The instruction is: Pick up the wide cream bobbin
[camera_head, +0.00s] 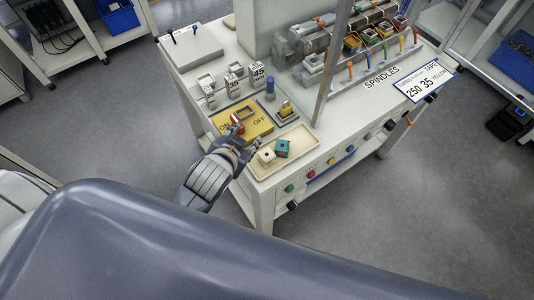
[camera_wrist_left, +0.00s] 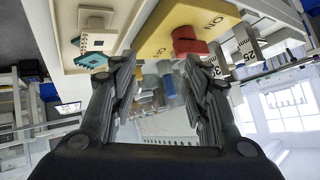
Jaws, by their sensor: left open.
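The wide cream bobbin (camera_head: 266,155) sits in a shallow beige tray (camera_head: 300,158) at the front corner of the workbench. A teal bobbin (camera_head: 282,148) lies right beside it. My left gripper (camera_head: 243,138) is open and empty, left of the cream bobbin, near the tray's left edge and the yellow panel. In the left wrist view the cream bobbin (camera_wrist_left: 98,40) shows at upper left, outside the open fingers (camera_wrist_left: 160,72), with the teal bobbin (camera_wrist_left: 91,60) partly behind it. My right gripper is not in view.
The yellow ON/OFF panel (camera_head: 260,126) with a red switch (camera_head: 237,121) lies by my left gripper. A blue cylinder (camera_head: 270,90) and numbered blocks (camera_head: 234,80) stand behind it. A post (camera_head: 330,70) rises at the spindle rack. The tray's right part is clear.

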